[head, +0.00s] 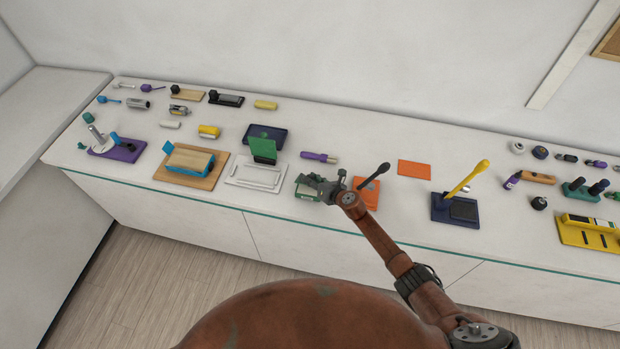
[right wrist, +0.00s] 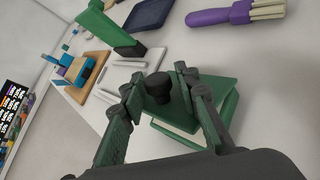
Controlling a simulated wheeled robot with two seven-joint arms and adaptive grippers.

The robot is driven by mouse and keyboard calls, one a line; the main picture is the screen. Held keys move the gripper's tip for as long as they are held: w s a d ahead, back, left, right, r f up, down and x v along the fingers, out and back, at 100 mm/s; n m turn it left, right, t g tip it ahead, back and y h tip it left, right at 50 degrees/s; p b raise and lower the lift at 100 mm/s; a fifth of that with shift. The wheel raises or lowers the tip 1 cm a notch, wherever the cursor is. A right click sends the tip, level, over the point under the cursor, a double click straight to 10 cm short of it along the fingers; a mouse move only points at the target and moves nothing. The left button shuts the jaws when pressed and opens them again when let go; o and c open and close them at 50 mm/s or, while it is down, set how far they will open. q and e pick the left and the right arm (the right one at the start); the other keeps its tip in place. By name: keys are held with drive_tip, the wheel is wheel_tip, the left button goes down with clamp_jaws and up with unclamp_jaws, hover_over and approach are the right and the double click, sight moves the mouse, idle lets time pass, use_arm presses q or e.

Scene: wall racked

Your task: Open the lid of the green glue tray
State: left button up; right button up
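The green glue tray (head: 307,194) is on the counter near its front edge, left of my right gripper (head: 322,184). In the right wrist view its green lid (right wrist: 212,93) has a dark round knob (right wrist: 158,87) on top. A pale strip shows between the lid and the green tray rim (right wrist: 232,112), so the lid looks raised or tilted off the tray. The fingers hide part of the tray. My left gripper is not in view.
An orange base with a dark handle (head: 368,192) is close to the right of my right gripper. A purple brush (head: 318,157) lies behind. A navy stand with a yellow handle (head: 456,208) is farther right.

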drive_tip(key=shift+o, duration=0.8)
drive_tip(key=shift+s+d+r, duration=0.3)
drive_tip(key=shift+s+d, duration=0.05)
drive_tip(key=shift+d, duration=0.05)
drive_tip(key=v, duration=1)
drive_tip(key=shift+s, duration=0.45)
drive_tip(key=shift+r, duration=0.15)
